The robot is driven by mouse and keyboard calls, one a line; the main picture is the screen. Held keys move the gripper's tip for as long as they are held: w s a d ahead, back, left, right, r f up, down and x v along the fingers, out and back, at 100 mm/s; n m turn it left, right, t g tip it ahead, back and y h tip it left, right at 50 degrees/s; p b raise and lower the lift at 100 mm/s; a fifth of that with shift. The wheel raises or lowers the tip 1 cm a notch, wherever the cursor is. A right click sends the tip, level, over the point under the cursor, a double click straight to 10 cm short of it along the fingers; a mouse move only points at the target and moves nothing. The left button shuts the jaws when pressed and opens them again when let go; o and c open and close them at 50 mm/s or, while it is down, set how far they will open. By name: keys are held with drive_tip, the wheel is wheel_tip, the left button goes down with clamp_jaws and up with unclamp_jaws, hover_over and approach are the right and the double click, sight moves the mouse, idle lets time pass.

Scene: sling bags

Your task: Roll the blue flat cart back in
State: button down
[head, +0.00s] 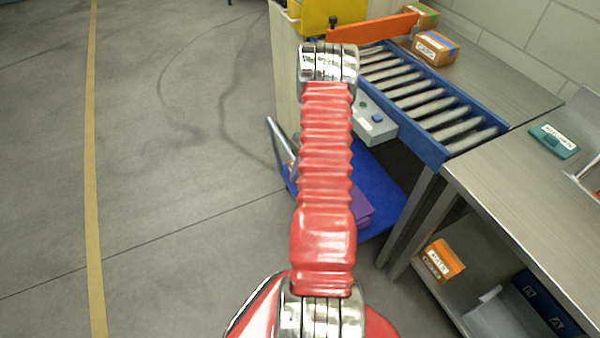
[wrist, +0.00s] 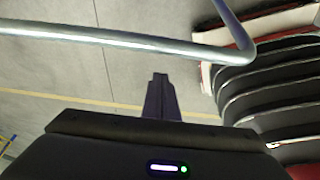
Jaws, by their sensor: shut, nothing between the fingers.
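The blue flat cart (head: 385,190) stands on the floor, partly under the roller conveyor, with part of its deck sticking out. My red arm hides much of it. Its grey tube handle (head: 276,140) rises at the left end of the deck. A purple item (head: 362,207) lies on the deck, partly hidden. In the wrist view the handle bar (wrist: 110,39) crosses the top and bends at the right. My gripper (wrist: 160,77) is shut and empty, its tips just below the bar in that picture; a gap shows between them. The head view does not show the gripper.
The roller conveyor (head: 440,140), with a grey control box (head: 370,122) on its side, stands over the cart. A steel table (head: 520,195) with a lower shelf is at the right. A yellow bin (head: 312,14) stands behind. The floor at left is clear.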

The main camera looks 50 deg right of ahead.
drive_tip(key=v, duration=0.9)
drive_tip(key=shift+a+r, duration=0.3)
drive_tip(key=shift+r, duration=0.2)
drive_tip(key=shift+w, duration=0.1)
drive_tip(key=w+a+r+m+h, duration=0.1)
drive_tip(key=w+a+r+m, duration=0.2)
drive_tip(key=a+r, duration=0.85)
drive_tip(key=w+a+r+m+h, duration=0.2)
drive_tip(key=w+a+r, duration=0.2)
drive_tip(key=a+r, duration=0.75)
drive_tip(key=s+a+r+m+t, duration=0.2)
drive_tip(key=s+a+r, duration=0.3)
drive_tip(key=a, duration=0.6)
drive_tip(key=s+a+r+m+t, duration=0.1)
drive_tip(key=s+a+r+m, duration=0.4)
drive_tip(key=s+a, duration=0.5)
drive_tip(key=shift+a+t+h, duration=0.3)
drive_tip(key=shift+a+t, duration=0.1)
drive_tip(key=shift+a, duration=0.15)
